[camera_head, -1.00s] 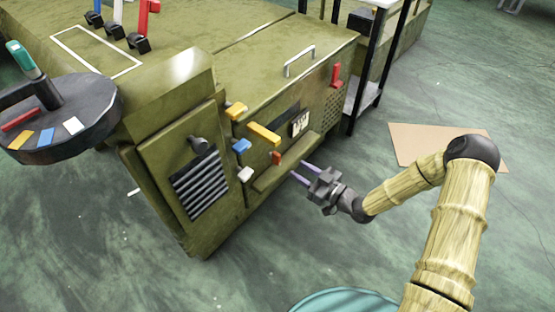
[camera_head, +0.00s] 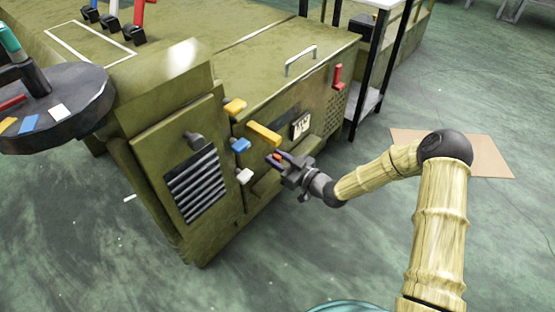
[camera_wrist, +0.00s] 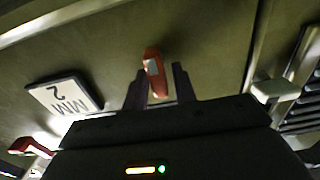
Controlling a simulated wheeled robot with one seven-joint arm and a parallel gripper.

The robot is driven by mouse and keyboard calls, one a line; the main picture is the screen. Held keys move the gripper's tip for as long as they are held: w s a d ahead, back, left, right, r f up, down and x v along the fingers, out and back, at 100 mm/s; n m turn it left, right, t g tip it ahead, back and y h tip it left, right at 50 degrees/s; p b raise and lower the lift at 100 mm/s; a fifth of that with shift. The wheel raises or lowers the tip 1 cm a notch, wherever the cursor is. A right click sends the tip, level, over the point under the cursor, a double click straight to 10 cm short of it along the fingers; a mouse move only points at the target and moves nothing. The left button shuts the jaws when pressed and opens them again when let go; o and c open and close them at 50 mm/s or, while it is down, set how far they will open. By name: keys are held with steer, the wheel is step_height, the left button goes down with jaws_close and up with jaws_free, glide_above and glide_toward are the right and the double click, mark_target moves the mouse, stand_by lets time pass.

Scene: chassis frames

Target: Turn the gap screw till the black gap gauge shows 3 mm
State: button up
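A small red part (camera_head: 273,159), likely the gap screw, sticks out of the green machine's side. In the wrist view the red part (camera_wrist: 153,68) has a pale face and stands between my fingertips. My gripper (camera_head: 283,158) is open around it; in the wrist view its fingers (camera_wrist: 158,80) lie either side of it, and I cannot tell whether they touch. The gauge plate (camera_head: 301,126), white with a dark border, is on the same side. In the wrist view the plate (camera_wrist: 66,95) appears upside down and reads "2 MM".
Yellow (camera_head: 264,134), blue (camera_head: 240,146) and white (camera_head: 244,176) knobs stick out left of my gripper. A red lever (camera_head: 337,76) is at the upper right. A ledge (camera_head: 268,182) lies below. A black-framed rack (camera_head: 368,98) stands right.

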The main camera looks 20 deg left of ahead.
jaws_close()
steer(key=shift+r+m+p, duration=0.1)
steer(key=shift+m+p, duration=0.2)
steer(key=shift+p, duration=0.2)
steer(key=shift+w+m+p, duration=0.2)
steer(key=shift+m+p, duration=0.85)
steer(key=shift+m, duration=0.15)
steer(key=shift+w+m+p, duration=0.1)
steer(key=shift+m+p, duration=0.65)
steer(key=shift+m, duration=0.65)
steer(key=shift+o, duration=1.5)
jaws_free()
steer(key=shift+d+f, duration=0.1)
steer(key=shift+f, duration=0.1)
